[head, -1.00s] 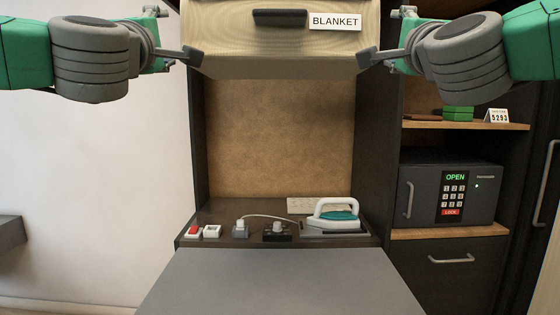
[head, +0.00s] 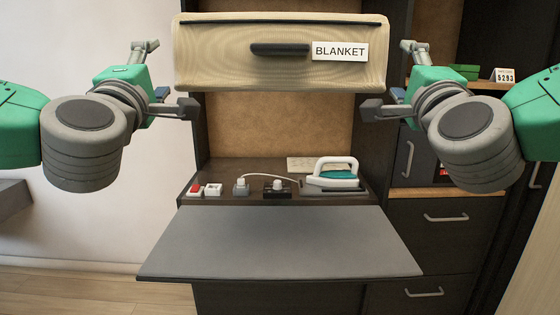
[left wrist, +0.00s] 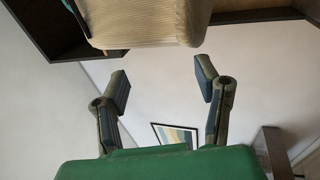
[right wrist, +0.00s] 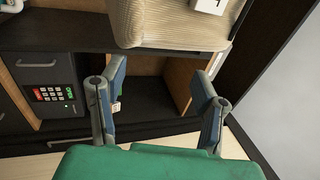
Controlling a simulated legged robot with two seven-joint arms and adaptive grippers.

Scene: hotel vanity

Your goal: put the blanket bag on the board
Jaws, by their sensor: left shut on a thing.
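The bag also fills the top of the left wrist view (left wrist: 145,22) and right wrist view (right wrist: 180,25).
Behind the board, a ledge holds a white and teal iron (head: 335,175), a plug (head: 241,186) and a red switch (head: 195,188). A safe (right wrist: 50,90) and drawers (head: 445,225) stand at the right. The left wall side is open.

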